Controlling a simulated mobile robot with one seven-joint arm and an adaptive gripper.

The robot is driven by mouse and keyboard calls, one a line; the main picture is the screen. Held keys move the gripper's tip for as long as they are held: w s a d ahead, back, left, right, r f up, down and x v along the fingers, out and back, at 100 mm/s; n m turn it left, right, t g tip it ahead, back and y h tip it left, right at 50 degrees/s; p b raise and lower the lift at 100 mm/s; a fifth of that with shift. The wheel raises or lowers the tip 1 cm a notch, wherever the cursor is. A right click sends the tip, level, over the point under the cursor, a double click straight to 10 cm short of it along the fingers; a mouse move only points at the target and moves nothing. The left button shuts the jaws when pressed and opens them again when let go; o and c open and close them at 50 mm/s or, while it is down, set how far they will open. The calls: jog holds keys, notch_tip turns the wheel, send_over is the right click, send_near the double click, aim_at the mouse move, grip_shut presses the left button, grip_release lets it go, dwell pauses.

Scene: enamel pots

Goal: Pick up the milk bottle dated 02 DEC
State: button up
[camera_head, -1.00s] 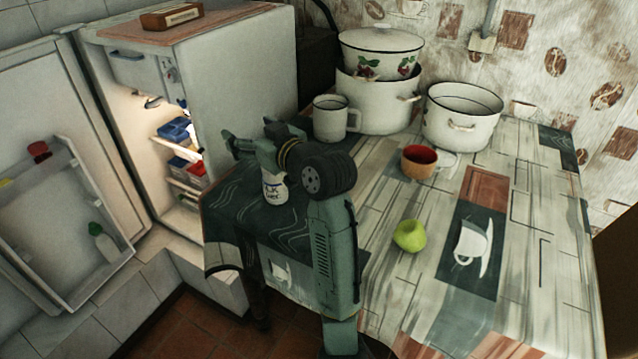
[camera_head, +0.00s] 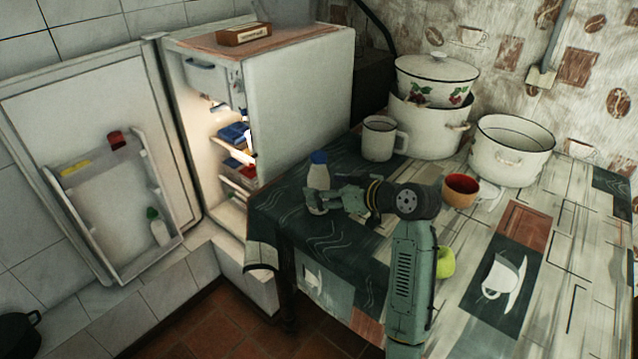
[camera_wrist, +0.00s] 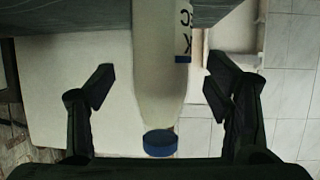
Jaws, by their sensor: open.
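A white milk bottle with a blue cap (camera_head: 318,171) stands upright on the dark end of the table. In the wrist view the bottle (camera_wrist: 160,75) appears upside down, its blue cap toward my gripper's base. Only the letters "C" and "K" show at its label's edge there; the date is not readable. My gripper (camera_head: 314,200) is low over the table at the bottle, hiding its lower part. In the wrist view my gripper (camera_wrist: 158,84) is open, a finger on each side of the bottle with visible gaps. A green-capped bottle (camera_head: 158,229) stands in the fridge door shelf.
The open fridge (camera_head: 290,105) is behind and left of the table. A white mug (camera_head: 379,139), a lidded pot (camera_head: 436,82), an open pot (camera_head: 512,152) and an orange cup (camera_head: 460,191) stand to the right. A green apple (camera_head: 446,262) is partly behind my arm.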

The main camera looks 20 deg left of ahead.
aim_at(319, 185)
jog(key=shift+p+x, duration=0.3)
jog(key=shift+x, duration=1.3)
grip_shut()
jog(key=shift+r, duration=0.1)
